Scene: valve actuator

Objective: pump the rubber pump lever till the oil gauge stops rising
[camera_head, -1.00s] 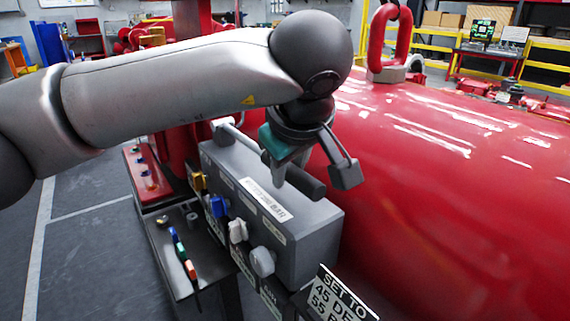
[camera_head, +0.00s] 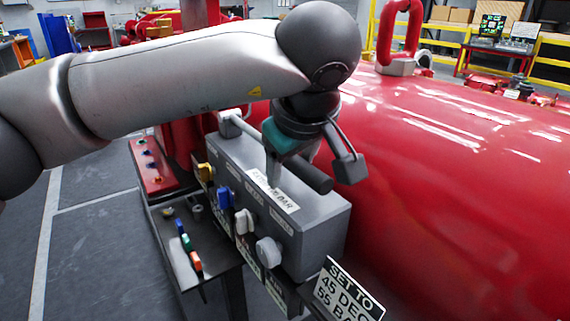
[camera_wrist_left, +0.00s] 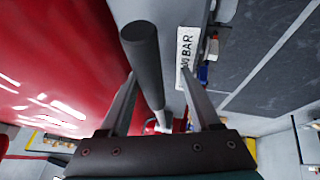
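The pump lever, with a dark rubber grip (camera_head: 314,178), lies over the top of a grey control box (camera_head: 308,214). My left gripper (camera_head: 311,168) is over the lever, one finger on each side of the grip. In the left wrist view the lever (camera_wrist_left: 146,70) runs between the spread fingers (camera_wrist_left: 158,78). The fingers look apart from it, with a visible gap at least on the right. Part of the lever is hidden behind my gripper in the head view. I cannot make out an oil gauge. My right gripper is not in view.
A large red tank (camera_head: 455,190) fills the space right of the box. Yellow, blue and white knobs (camera_head: 243,221) line the box front. A dark shelf (camera_head: 176,262) with coloured items is to the left. A "SET TO" sign (camera_head: 348,290) stands in front. Open floor lies left.

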